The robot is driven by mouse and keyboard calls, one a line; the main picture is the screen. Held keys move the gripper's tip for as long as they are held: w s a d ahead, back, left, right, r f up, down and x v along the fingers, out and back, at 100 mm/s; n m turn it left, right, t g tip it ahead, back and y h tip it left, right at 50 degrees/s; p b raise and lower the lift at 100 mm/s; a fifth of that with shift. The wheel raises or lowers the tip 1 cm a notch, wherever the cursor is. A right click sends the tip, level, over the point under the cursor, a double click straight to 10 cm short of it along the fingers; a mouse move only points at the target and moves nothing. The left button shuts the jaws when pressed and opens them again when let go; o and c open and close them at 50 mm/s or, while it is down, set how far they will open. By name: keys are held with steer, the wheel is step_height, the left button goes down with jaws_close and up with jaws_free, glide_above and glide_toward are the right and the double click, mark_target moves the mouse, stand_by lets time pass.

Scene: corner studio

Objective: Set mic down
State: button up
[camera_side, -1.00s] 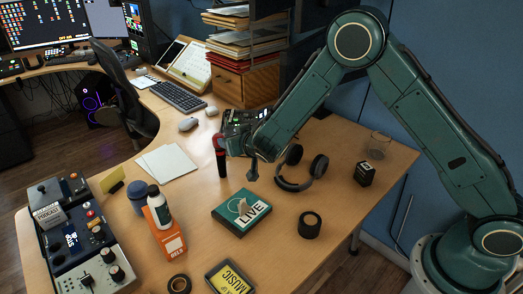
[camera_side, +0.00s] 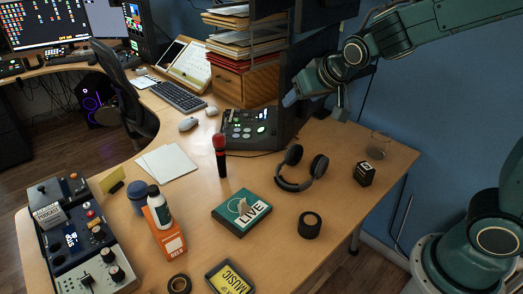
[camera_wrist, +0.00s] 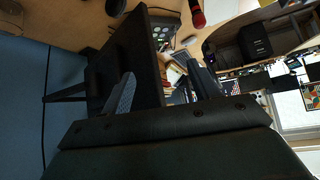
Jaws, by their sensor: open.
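A microphone (camera_side: 220,158) with a red head and dark lower body stands upright on the wooden desk (camera_side: 262,215), left of the headphones. Part of its red body also shows at the top of the wrist view (camera_wrist: 197,14). My gripper (camera_side: 314,104) is to the right of the microphone and well apart from it, raised near the dark upright panel. In the wrist view my gripper (camera_wrist: 164,92) has its two fingers spread wide with nothing held between them.
A dark panel (camera_side: 303,60) stands close beside my gripper.

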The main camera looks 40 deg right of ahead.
steer(key=s+r+n+g+y, duration=0.2)
steer(key=s+n+g, duration=0.1)
steer(key=s, duration=2.1)
steer(key=shift+s+a+r, duration=0.15)
steer(key=shift+s+a, duration=0.05)
steer(key=shift+a, duration=0.2)
